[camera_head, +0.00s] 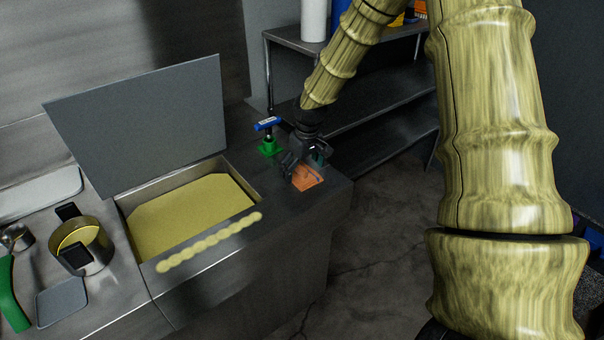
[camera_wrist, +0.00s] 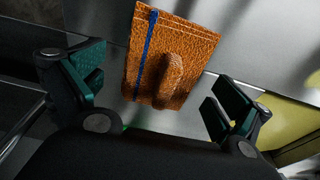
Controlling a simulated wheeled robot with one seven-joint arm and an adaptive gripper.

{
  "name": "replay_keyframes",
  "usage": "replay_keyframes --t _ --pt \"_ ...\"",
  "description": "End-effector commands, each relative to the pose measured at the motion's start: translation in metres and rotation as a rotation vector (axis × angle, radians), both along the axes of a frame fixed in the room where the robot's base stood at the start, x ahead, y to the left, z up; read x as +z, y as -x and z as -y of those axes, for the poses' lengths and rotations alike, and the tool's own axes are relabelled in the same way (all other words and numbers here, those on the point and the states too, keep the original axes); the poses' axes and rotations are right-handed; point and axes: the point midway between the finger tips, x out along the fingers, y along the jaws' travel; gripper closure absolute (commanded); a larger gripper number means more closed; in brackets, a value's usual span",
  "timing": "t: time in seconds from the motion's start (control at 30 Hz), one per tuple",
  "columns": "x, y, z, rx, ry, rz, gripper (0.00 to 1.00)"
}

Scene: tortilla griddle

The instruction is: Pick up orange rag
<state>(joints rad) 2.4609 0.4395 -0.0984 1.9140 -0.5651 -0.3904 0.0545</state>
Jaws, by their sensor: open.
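The orange rag (camera_head: 307,178) lies on the metal counter near its right front corner. In the wrist view the rag (camera_wrist: 168,55) is a rough orange square with a blue stripe along its left side and a raised fold in the middle. My gripper (camera_head: 297,163) is over the rag and hides part of it in the head view. In the wrist view my gripper (camera_wrist: 160,98) is open, with its teal fingertips wide apart on either side of the rag's near edge. Nothing shows between the fingers except the rag and counter; whether they touch the rag cannot be told.
A green-based tool with a blue top (camera_head: 268,136) stands left of my gripper. A basin of yellow contents (camera_head: 190,215) with a raised grey lid (camera_head: 140,115) lies left. A row of pale discs (camera_head: 210,242) lines its front. Metal shelving (camera_head: 375,100) stands behind.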

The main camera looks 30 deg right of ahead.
Motion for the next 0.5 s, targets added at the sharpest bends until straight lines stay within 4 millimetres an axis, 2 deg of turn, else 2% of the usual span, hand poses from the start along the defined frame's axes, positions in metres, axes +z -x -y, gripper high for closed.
replay_keyframes --t 0.1,0.33,0.37,0.5 --pt "0.0 0.0 0.0001 0.0 0.0 0.0 0.0" --pt "0.0001 0.0001 0.0001 -0.001 0.0 0.0 0.42" --pt "0.0001 0.0001 0.0001 -0.001 0.0 0.0 0.45" --pt "0.0001 0.0002 0.0002 -0.001 0.0 0.0 0.45"
